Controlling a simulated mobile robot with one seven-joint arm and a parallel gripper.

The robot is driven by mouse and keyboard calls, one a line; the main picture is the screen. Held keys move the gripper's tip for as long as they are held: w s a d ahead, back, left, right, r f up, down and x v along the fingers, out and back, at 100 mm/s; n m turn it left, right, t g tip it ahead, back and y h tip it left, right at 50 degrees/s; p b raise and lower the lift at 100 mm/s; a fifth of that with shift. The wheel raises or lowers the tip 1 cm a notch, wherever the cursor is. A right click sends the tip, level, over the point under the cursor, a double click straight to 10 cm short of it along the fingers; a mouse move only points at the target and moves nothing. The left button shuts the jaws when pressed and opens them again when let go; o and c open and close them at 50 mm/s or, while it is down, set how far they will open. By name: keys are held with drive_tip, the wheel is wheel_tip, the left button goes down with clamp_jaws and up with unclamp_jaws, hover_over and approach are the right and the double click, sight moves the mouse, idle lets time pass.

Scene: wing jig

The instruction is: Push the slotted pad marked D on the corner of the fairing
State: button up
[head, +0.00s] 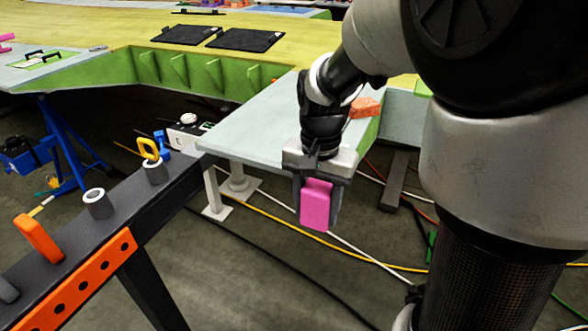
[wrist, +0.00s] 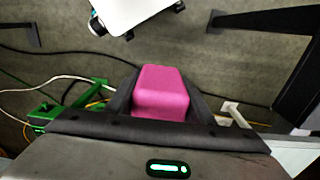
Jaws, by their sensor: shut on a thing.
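My gripper (head: 317,220) is shut on a pink block-like pad (head: 316,203) and holds it in the air over the floor, in front of the grey panel's near end. In the wrist view the pink pad (wrist: 162,92) sits between the two dark fingers. No letter D and no slot shows on the faces I see. A grey-topped panel with green sides (head: 245,133) runs behind my gripper; I cannot tell whether it is the fairing. My wrist hides part of it.
An orange block (head: 365,107) lies on the grey panel, right of my wrist. A dark rail (head: 125,200) at the left carries metal rings, a yellow piece (head: 148,149) and an orange piece (head: 38,238). Cables cross the floor below my gripper.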

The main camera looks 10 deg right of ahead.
drive_tip(key=shift+w+d+f+p, duration=0.1)
drive_tip(key=shift+w+d+p, duration=0.05)
drive_tip(key=shift+w+d, duration=0.55)
drive_tip(key=shift+w+d+f+p, duration=0.1)
drive_tip(key=shift+w+d, duration=0.35)
drive_tip(key=shift+w, duration=0.4)
drive_tip(key=shift+w+d+f+p, duration=0.1)
drive_tip(key=shift+w+d+p, duration=0.05)
drive_tip(key=shift+w+d, duration=0.55)
drive_tip(key=shift+w+r, duration=0.1)
drive_tip(key=shift+w, duration=0.1)
drive_tip(key=o, duration=1.3)
drive_tip(key=shift+c, duration=0.2)
wheel_tip(320, 180, up, 17)
drive_tip(key=p, duration=0.2)
drive_tip(key=shift+r, duration=0.2)
drive_tip(key=shift+s+a+p, duration=0.1)
drive_tip(key=shift+s+p, duration=0.05)
drive_tip(key=shift+p, duration=0.15)
